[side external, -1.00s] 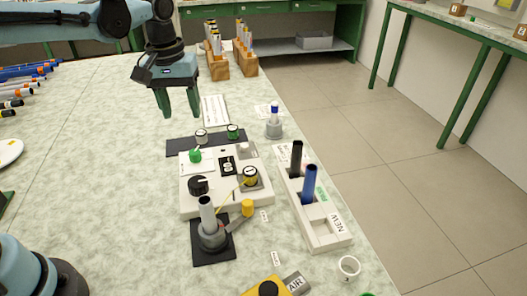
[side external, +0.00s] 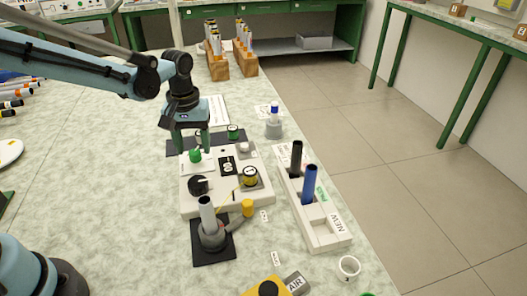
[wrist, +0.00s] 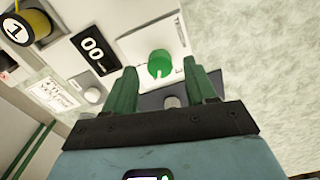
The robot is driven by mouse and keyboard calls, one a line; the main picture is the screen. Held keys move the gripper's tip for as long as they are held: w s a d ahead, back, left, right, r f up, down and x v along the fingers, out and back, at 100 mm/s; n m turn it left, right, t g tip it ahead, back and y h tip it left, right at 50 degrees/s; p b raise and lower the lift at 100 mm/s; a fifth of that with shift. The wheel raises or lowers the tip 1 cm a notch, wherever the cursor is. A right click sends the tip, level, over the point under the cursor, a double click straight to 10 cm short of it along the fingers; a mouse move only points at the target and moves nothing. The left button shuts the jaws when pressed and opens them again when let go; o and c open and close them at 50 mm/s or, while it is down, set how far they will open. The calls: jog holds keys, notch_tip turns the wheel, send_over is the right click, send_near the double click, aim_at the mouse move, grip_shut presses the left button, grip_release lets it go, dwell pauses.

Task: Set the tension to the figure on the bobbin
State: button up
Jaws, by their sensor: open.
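A white control box (side external: 222,205) stands on the table with a green knob (side external: 195,155), a black display (side external: 228,166) reading 00, and a black knob (side external: 198,185). A yellow-and-black bobbin (side external: 250,176) sits on its right side. In the wrist view the bobbin (wrist: 22,26) bears one figure, which looks like a 1 or 7 at this angle. My gripper (side external: 192,148) is open and empty, pointing down above the green knob. In the wrist view the green knob (wrist: 159,64) shows between and just beyond the fingertips; I cannot tell any contact.
A dark strip (side external: 218,149) behind the box holds a green-topped spool (side external: 233,131). A white rack (side external: 318,230) with a black and a blue rod stands to the right. A grey post on a base (side external: 210,235) is in front. Table left of the box is clear.

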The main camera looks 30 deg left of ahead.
jog(key=shift+f, duration=0.95)
grip_shut()
jog(key=shift+m, duration=0.3)
jog(key=m, duration=0.5)
jog(key=shift+m, duration=0.3)
jog(key=m, duration=0.5)
jog(key=shift+m, duration=0.4)
